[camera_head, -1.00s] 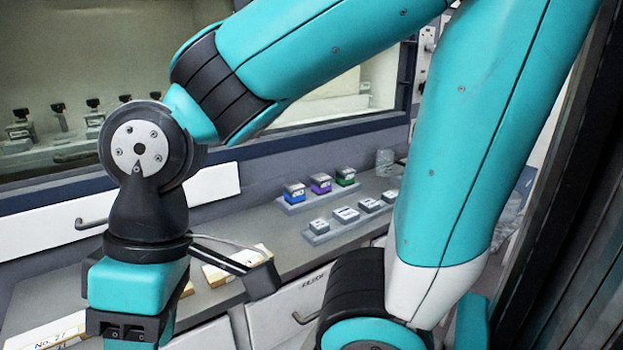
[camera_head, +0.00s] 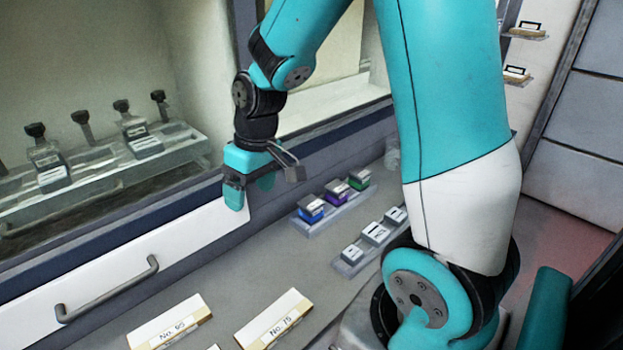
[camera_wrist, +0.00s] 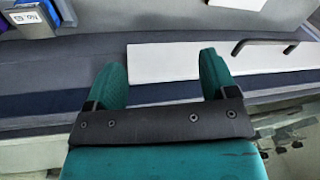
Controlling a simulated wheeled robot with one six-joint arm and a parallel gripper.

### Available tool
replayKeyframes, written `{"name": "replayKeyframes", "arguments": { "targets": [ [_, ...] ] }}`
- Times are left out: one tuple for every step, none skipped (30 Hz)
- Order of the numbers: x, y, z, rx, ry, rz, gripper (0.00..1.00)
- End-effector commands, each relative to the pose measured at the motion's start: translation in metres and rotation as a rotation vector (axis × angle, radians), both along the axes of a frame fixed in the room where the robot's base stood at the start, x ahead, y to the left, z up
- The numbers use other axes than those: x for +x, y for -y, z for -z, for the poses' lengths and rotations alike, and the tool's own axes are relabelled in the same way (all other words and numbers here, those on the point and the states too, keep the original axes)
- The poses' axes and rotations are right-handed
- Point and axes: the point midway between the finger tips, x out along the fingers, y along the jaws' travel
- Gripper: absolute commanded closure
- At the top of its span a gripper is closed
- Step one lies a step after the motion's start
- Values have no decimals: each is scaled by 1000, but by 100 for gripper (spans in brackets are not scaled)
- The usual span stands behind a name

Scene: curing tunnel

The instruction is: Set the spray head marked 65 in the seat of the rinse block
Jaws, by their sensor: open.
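My gripper (camera_head: 250,193) is open and empty, in front of the white drawer-like panel below the window. In the wrist view its two green fingers (camera_wrist: 161,70) stand apart with nothing between them. Blue, purple (camera_head: 337,193) and green labelled blocks sit on a grey tray, right of my gripper. The wrist view shows a blue piece with a label (camera_wrist: 27,3) at top left, too small to read surely. I cannot tell which piece is the spray head marked 65, nor which is the rinse block.
Behind the window at left, several black-knobbed pieces (camera_head: 133,128) stand on a pale rack (camera_head: 180,140). A second grey tray (camera_head: 345,268) holds several grey labelled blocks. Two label cards (camera_head: 170,322) (camera_head: 275,318) lie on the counter. A handle (camera_head: 105,290) sticks out at left.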

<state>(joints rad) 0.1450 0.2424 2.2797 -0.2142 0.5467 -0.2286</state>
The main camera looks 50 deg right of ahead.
Motion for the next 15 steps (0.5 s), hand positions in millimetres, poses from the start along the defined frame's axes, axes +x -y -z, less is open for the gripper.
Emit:
{"name": "replayKeyframes", "arguments": {
  "targets": [
    [12,35,-8,-26,-25,65,21],
    [18,54,-3,-43,-34,95,21],
    [23,78,4,-65,-46,130,21],
    [24,95,9,-80,-55,154,21],
    [26,110,14,-94,-63,175,21],
    [25,128,21,-110,-75,198,21],
    [25,140,26,-120,-82,212,21],
    [24,150,30,-130,-89,225,21],
    [22,161,36,-140,-97,238,21],
    [21,167,39,-147,-101,245,21],
    [20,172,42,-151,-104,252,21],
    [20,177,45,-156,-107,257,21],
    [19,179,48,-158,-109,259,21],
    [19,180,50,-160,-109,260,21],
    [19,181,53,-161,-110,261,21]
  ]
}}
